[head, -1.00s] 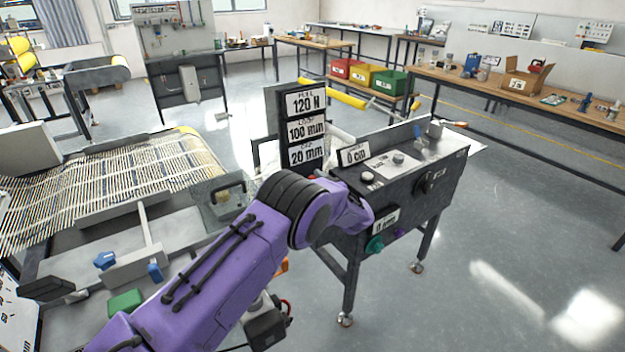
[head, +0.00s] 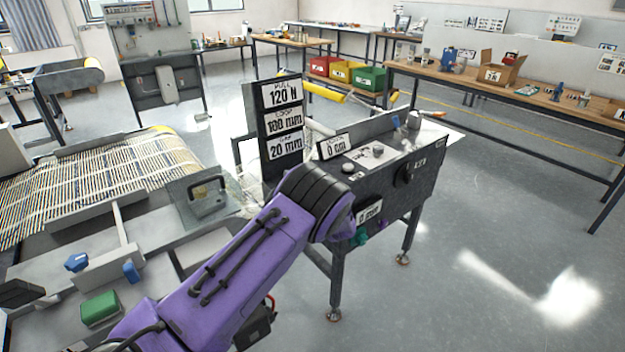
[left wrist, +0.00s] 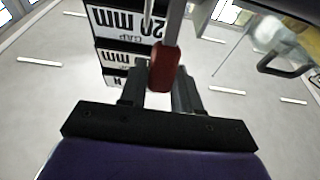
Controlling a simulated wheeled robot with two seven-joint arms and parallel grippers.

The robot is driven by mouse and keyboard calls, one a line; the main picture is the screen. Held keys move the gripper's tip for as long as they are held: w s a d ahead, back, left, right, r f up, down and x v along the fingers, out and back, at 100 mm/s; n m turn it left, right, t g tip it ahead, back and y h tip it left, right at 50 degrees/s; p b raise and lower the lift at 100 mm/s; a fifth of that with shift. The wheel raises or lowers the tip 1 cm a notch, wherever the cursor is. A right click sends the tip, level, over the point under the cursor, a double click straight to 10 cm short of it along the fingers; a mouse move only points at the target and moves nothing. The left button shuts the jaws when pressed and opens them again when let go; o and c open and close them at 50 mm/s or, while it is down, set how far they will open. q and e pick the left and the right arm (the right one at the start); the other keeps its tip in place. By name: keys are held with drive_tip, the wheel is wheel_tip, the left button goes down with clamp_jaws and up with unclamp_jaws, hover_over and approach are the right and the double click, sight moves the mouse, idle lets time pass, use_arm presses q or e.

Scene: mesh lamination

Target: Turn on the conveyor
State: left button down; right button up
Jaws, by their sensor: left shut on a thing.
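My left arm (head: 235,255) reaches from the lower left to the control console (head: 415,190) and hides its own gripper in the head view. In the left wrist view my left gripper (left wrist: 160,90) is shut on a red-handled lever (left wrist: 162,66) with a grey shaft. Behind it in that view is the dark sign post with white labels, which the head view shows upright beside the console (head: 262,125). The mesh conveyor (head: 95,180) lies at the left. Whether its belt runs cannot be told. My right gripper is not in view.
A clear plate with a dark handle (head: 207,200) stands by the conveyor's near end. A green block (head: 100,309) and blue knobs (head: 77,262) are at the lower left. A wooden bench (head: 520,92) runs along the back right. The floor right of the console is clear.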

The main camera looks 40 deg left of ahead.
use_arm(q)
drive_tip(key=b, duration=0.1)
drive_tip(key=f+y+b, duration=0.1)
drive_tip(key=shift+s+d+f+b, duration=0.2)
drive_tip(key=shift+d+b, duration=0.1)
drive_tip(key=shift+d, duration=0.1)
drive_tip(key=shift+d+r+y+b, duration=0.1)
drive_tip(key=shift+d+y+b, duration=0.05)
drive_tip(key=shift+y+b, duration=0.2)
drive_tip(key=shift+r, duration=0.1)
drive_tip(key=c, duration=1)
unclamp_jaws()
drive_tip(key=shift+c, duration=0.2)
drive_tip(key=shift+o, duration=0.8)
